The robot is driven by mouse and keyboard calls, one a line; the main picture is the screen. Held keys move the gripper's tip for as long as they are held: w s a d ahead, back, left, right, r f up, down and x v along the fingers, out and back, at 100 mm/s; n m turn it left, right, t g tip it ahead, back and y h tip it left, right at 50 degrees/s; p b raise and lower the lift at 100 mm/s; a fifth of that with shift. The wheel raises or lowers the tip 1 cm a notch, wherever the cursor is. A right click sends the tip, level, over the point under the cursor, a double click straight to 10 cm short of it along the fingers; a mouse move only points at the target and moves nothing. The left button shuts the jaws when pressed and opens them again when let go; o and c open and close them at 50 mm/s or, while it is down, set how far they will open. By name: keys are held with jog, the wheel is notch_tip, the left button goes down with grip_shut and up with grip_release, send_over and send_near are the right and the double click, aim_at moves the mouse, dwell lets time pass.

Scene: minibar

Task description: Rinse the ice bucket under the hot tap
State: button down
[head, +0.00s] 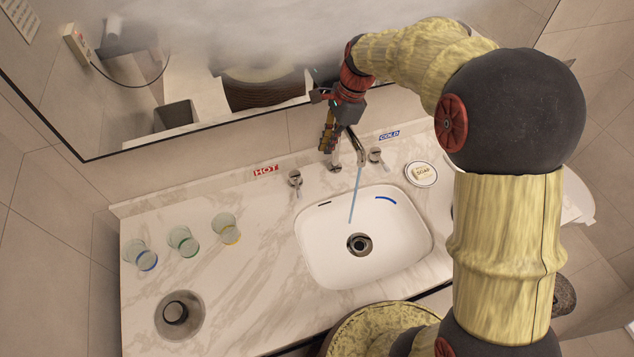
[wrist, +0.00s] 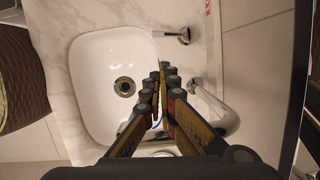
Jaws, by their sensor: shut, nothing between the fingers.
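My gripper (head: 328,145) is shut and empty, pointing down beside the tap spout (head: 354,146) at the back of the sink. Its fingertips (wrist: 167,75) show over the basin in the wrist view. A blue-tinted stream (head: 355,195) runs from the spout into the white basin (head: 310,245). The hot handle (head: 295,179) stands left, under the red HOT label (head: 265,170). The cold handle (head: 376,156) stands right, by the blue COLD label (head: 389,135). A grey round vessel (head: 198,310), dark inside, sits at the front left. I cannot tell whether it is the ice bucket.
Several clear glasses (head: 183,241) stand left of the basin. A soap dish (head: 421,174) lies right of it. My arm hides much of the counter's right end. A mirror (head: 215,110), hazy near the top, lines the back wall. Counter between glasses and basin is clear.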

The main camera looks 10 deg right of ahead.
jog(key=b, duration=0.4)
send_near(297, 186)
jog(key=shift+m, duration=0.4)
jog(key=s+f, duration=0.1)
jog(key=f, duration=0.1)
jog(key=d+f, duration=0.1)
jog(key=f, duration=0.2)
jog(key=s+d+f, duration=0.1)
jog(key=f, duration=0.2)
jog(key=shift+s+f, duration=0.2)
jog(key=shift+s, duration=0.1)
jog(key=shift+a, duration=0.1)
